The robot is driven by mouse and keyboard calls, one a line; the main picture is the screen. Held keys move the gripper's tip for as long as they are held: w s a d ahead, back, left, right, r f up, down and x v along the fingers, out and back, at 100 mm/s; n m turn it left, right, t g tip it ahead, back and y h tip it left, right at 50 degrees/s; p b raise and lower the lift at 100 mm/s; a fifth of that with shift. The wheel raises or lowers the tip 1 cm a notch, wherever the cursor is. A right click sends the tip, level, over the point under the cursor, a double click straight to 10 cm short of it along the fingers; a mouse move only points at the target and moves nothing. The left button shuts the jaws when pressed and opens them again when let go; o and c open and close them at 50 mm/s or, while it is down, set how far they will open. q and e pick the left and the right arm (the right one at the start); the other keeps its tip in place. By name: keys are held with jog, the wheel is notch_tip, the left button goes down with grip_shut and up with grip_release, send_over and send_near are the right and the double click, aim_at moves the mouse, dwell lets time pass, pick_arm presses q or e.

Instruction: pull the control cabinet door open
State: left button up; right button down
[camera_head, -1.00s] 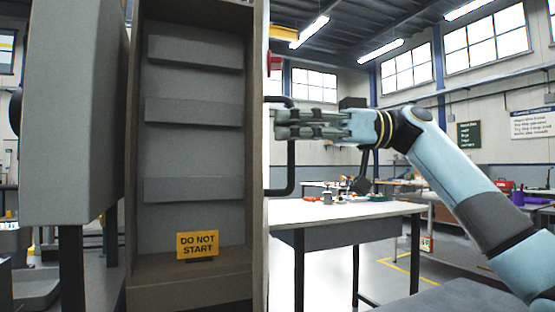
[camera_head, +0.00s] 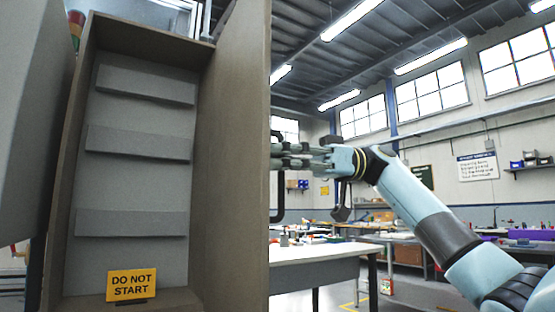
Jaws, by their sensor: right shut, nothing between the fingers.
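The control cabinet (camera_head: 150,185) stands open at the left, its inside facing me with several grey rails across its back. A tall brown-grey panel (camera_head: 235,150), which looks like its door, stands at the right of the opening, swung out and seen at a steep angle. A black bar handle (camera_head: 278,205) sticks out past the panel's right edge. My right gripper (camera_head: 282,156) is shut and empty, its fingers level with the handle's upper part and overlapping it in view. I cannot tell whether they touch. My left gripper is not in view.
A yellow DO NOT START sign (camera_head: 132,285) stands on the cabinet floor. A large grey box (camera_head: 30,120) stands close at the left. A white-topped table (camera_head: 320,255) is behind my right gripper, with further benches beyond.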

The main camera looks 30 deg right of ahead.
jog(key=c, duration=2)
grip_release()
jog(key=o, duration=0.6)
jog(key=d, duration=0.4)
jog(key=s+d, duration=0.1)
jog(key=d, duration=0.7)
jog(key=shift+s, duration=0.25)
jog(key=shift+f, duration=0.1)
